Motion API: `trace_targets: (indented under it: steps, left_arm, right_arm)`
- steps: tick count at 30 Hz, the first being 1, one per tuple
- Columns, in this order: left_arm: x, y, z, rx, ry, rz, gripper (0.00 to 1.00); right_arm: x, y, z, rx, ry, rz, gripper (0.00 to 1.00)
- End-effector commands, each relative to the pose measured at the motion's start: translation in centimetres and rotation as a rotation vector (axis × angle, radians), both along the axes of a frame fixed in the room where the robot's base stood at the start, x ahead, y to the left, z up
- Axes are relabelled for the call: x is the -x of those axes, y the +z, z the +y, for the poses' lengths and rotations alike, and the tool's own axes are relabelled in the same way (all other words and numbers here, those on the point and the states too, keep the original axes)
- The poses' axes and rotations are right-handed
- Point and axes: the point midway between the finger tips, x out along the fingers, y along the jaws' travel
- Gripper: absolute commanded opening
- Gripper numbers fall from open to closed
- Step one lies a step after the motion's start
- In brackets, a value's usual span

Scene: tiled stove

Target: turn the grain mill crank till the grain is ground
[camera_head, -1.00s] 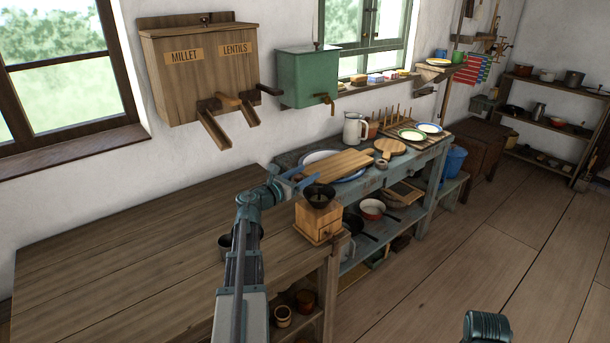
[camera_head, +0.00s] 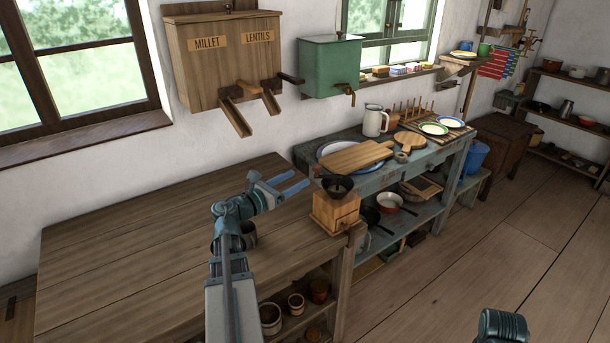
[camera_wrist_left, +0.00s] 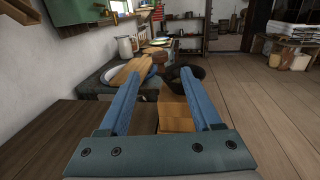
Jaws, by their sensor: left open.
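The grain mill (camera_head: 336,212) is a light wooden box with a dark round hopper (camera_head: 338,188) on top. It stands at the right end of the brown table. A small brown knob (camera_head: 319,171) shows by the hopper's left edge; the rest of the crank I cannot make out. My left gripper (camera_head: 298,180) is open and empty, left of the hopper and apart from it in the head view. In the left wrist view the mill's wooden body (camera_wrist_left: 176,112) shows between the blue fingers, partly hidden by the right finger. My right gripper is out of view.
The blue-grey bench beyond holds a cutting board (camera_head: 355,156) and a white jug (camera_head: 374,121). The millet and lentils bin (camera_head: 225,65) hangs on the wall.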

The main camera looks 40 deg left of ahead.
Motion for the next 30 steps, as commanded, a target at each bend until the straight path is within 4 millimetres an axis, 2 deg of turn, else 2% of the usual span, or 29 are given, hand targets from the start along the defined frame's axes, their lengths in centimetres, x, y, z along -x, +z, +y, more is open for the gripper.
trace_targets:
  steps: [6,20,25,30]
  left_arm:
    - [1.1,0.0,0.1,0.0,0.001,0.0,0.65]
    - [0.8,0.0,0.2,0.0,-0.009,0.0,0.65]
    - [-1.4,0.0,0.0,0.0,-0.011,0.0,0.65]
    - [-5.0,0.0,-0.4,0.0,-0.012,0.0,0.65]
  right_arm:
    - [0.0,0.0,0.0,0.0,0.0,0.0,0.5]
    - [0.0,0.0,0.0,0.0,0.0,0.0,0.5]
    - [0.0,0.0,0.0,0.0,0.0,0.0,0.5]
    - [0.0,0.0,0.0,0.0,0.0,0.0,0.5]
